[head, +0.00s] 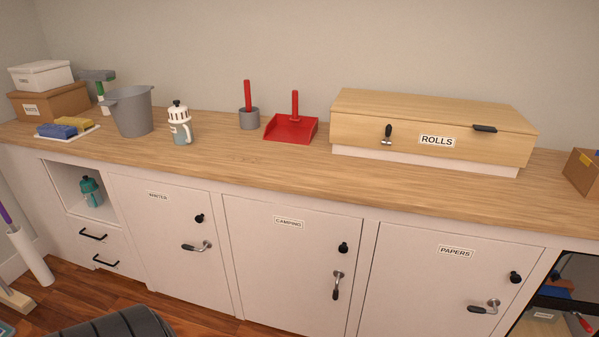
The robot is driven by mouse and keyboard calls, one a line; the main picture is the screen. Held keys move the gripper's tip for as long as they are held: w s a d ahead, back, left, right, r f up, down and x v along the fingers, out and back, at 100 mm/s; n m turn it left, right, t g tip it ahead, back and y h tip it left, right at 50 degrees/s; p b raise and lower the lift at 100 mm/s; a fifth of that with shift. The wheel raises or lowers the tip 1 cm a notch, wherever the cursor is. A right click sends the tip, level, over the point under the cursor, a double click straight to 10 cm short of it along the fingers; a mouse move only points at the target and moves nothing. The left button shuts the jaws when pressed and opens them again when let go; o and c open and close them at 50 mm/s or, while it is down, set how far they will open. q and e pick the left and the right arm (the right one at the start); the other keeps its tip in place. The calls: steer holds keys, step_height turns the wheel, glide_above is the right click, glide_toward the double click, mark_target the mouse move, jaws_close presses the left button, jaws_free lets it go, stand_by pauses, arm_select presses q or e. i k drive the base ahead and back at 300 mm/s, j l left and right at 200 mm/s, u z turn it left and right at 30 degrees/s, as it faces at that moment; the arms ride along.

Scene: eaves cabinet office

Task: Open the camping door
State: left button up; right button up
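The camping door (285,265) is the white middle cabinet door under the counter, with a CAMPING label (288,223) near its top. It looks shut. Its lever handle (337,284) is near the right edge and points down, while the levers on the doors either side point left. A round black knob (343,248) sits above the lever. Neither of my grippers shows in the head view.
The WINTER door (160,240) is to the left and the PAPERS door (440,275) to the right; both look shut. The wooden counter (240,165) holds a bucket (132,112), red dustpan (291,128) and ROLLS box (430,125). A dark rounded object (115,325) stands at lower left.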

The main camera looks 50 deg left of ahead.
mark_target(286, 257)
steer(key=u, duration=1.5)
